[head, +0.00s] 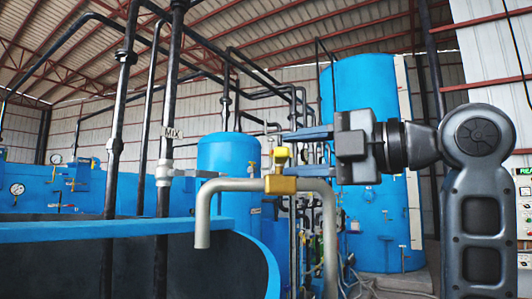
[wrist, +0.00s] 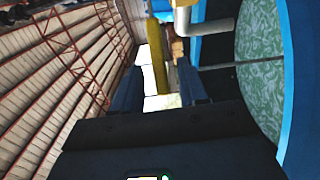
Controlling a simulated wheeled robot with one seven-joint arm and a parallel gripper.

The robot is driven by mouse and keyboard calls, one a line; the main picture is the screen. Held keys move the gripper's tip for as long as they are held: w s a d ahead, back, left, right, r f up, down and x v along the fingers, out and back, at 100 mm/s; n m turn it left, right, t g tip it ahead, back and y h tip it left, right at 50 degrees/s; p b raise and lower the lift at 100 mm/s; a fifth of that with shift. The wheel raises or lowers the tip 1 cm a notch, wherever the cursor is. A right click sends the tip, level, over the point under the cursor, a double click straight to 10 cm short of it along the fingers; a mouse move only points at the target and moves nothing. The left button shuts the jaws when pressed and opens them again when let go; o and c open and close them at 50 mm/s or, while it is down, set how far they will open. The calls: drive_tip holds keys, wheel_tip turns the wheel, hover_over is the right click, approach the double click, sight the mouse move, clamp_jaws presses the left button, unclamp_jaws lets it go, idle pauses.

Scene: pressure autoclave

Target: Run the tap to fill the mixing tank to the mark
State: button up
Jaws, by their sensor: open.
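The tap is a grey bent pipe (head: 329,220) with a brass valve body (head: 280,185) and a downturned spout (head: 202,228). No stream shows below the spout. Its yellow handle (head: 281,156) stands above the valve; it also shows in the wrist view (wrist: 158,55). The mixing tank (head: 90,232) has a blue rim. In the wrist view it holds a mottled green-white surface (wrist: 262,70). I cannot make out the mark.
A black vertical pipe with a MIX label (head: 172,133) stands by the tank. Blue cylinders (head: 228,155) and a tall blue vessel (head: 365,90) stand behind the tap. Hoses and pipes crowd the floor there (head: 350,270). A control panel (head: 524,215) is at the right edge.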

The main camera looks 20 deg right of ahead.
drive_tip(key=shift+p+x, duration=0.65)
drive_tip(key=shift+x, duration=2.05)
drive_tip(key=shift+c, duration=0.3)
clamp_jaws()
